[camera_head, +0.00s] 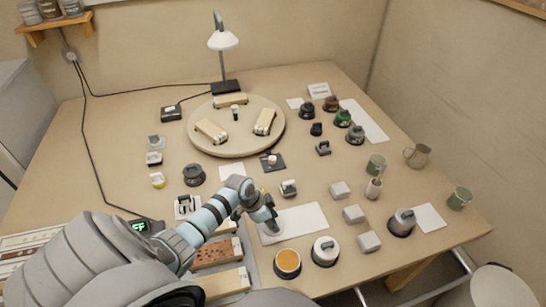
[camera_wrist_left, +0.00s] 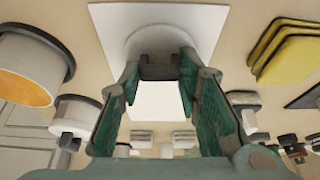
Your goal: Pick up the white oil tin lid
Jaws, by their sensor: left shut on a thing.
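The white oil tin lid (camera_wrist_left: 143,35) is a pale round disc with a dark grip on top, over a white sheet (camera_wrist_left: 210,22). In the wrist view my left gripper (camera_wrist_left: 160,75) has its green-padded fingers on either side of the dark grip, shut on it. In the head view my left gripper (camera_head: 270,222) is low over the white sheet (camera_head: 303,217), and the lid is mostly hidden by it. I cannot tell whether the lid touches the sheet. An open tin with orange contents (camera_head: 287,262) stands in front. My right gripper is not in view.
A white-topped tin (camera_head: 325,250) stands beside the open tin. Pale blocks (camera_head: 353,214) are to the right, with a grey tin (camera_head: 402,222) beyond. A round board (camera_head: 260,140) and lamp (camera_head: 222,42) are at the back. Wooden trays (camera_head: 225,283) are at front left.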

